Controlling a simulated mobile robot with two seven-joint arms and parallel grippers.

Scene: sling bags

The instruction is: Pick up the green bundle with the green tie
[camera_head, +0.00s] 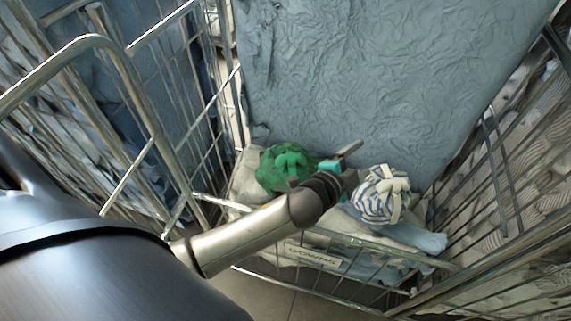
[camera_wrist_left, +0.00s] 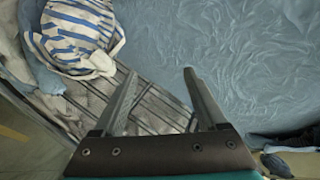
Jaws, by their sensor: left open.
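The green bundle (camera_head: 285,167) with a green tie on top sits in the wire cart, left of my left gripper (camera_head: 350,152) in the head view. My left forearm and wrist cross just in front of it, and its lower right side is close to my wrist. The left wrist view shows my left gripper (camera_wrist_left: 158,76) with its two fingers apart and nothing between them. The green bundle does not show in that view. My right gripper is not in view.
A white and blue striped bundle (camera_head: 380,195) lies right of my gripper; it also shows in the left wrist view (camera_wrist_left: 78,30). Crumpled blue cloth (camera_head: 370,80) rises behind. Wire cart sides flank the space, and a "GOWNS" label (camera_head: 313,256) hangs in front.

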